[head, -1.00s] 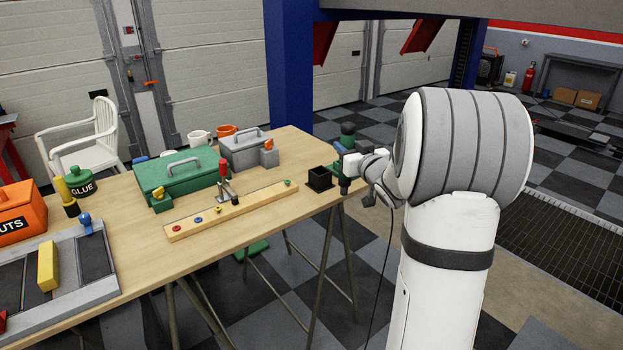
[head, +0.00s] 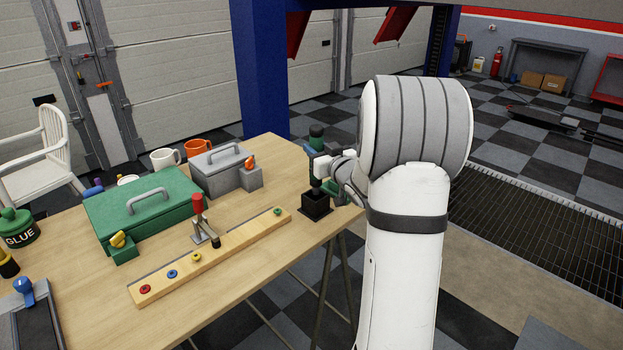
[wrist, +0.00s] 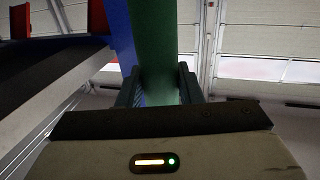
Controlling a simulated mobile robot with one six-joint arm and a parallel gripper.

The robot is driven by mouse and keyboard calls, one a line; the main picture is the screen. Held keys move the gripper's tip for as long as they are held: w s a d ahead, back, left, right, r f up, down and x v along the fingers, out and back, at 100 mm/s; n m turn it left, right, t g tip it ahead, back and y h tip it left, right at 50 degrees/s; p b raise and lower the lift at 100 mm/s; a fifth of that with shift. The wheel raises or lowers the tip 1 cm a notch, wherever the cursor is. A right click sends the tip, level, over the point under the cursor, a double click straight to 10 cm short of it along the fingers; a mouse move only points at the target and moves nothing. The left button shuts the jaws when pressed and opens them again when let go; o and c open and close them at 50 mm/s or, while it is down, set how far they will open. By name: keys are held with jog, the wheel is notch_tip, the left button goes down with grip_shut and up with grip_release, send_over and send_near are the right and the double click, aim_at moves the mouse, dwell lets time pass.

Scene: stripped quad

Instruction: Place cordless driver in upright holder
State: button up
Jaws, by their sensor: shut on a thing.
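The cordless driver (head: 317,132) is green and dark, and it is held roughly upright at the right end of the bench. My gripper (wrist: 160,88) is shut on it; in the wrist view its green body (wrist: 158,40) stands between the fingers. The upright holder (head: 316,208) is a small black open-topped box near the bench's right edge. In the head view the driver's dark lower end is in line with the holder's opening. I cannot tell whether the tip is inside it or just above. My wrist partly covers the driver.
A wooden strip (head: 222,252) with coloured rings and a red-handled clamp (head: 199,212) lie left of the holder. A green toolbox (head: 120,222) and a grey toolbox (head: 215,180) stand behind. The bench's right edge is close to the holder.

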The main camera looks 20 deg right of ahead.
send_over(317, 187)
jog(key=w, duration=0.1)
jog(key=f, duration=0.5)
jog(key=shift+w+d+f, duration=0.1)
jog(key=shift+d+f, duration=0.1)
jog(key=shift+f, duration=0.2)
jog(key=shift+r, duration=0.1)
jog(key=shift+f, duration=0.3)
jog(key=o, duration=1.1)
jog(key=shift+r, duration=0.1)
jog(key=shift+c, duration=0.2)
